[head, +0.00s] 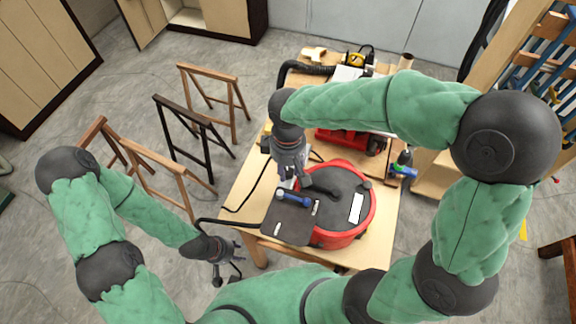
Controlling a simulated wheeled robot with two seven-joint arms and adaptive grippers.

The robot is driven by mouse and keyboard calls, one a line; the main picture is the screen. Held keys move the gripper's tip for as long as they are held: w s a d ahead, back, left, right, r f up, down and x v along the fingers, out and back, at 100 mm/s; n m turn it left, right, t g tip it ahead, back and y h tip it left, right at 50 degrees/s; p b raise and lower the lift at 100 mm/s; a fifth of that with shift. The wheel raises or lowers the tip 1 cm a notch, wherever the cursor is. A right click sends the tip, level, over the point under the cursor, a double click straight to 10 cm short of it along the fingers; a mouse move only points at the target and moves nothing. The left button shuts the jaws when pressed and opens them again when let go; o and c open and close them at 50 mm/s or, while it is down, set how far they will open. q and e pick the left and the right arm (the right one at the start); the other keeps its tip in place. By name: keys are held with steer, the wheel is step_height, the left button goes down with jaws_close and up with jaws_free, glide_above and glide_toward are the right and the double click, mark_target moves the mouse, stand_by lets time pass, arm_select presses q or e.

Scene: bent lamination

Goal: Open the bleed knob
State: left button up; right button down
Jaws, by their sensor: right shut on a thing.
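A red round machine (368,212) with a dark lid stands on the wooden table. My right gripper (291,176) points down at the left of the lid and is shut on a small part there. This appears to be the bleed knob, but the fingers hide it and its turn position cannot be read. My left gripper (228,270) hangs off the table's front left side, well apart from the machine. Its fingers look spread, with nothing between them.
A dark plate (285,224) with a blue-handled tool (292,197) juts from the machine's front left. A black hose (222,224) runs left from it. Wooden trestles (165,172) stand on the floor at left. A blue-green bottle-like tool (403,170) is at the table's right edge.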

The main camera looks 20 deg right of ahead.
mark_target(288, 171)
steer(key=n+p, duration=0.1)
steer(key=n, duration=0.5)
steer(key=shift+s+n+p, duration=0.1)
steer(key=shift+n+p, duration=0.2)
steer(key=n+p, duration=0.1)
steer(key=n, duration=0.4)
steer(key=shift+f+p, duration=0.1)
steer(key=shift+p, duration=0.3)
steer(key=shift+n, duration=0.4)
steer(key=c, duration=0.9)
jaws_free()
step_height(288, 171, up, 12)
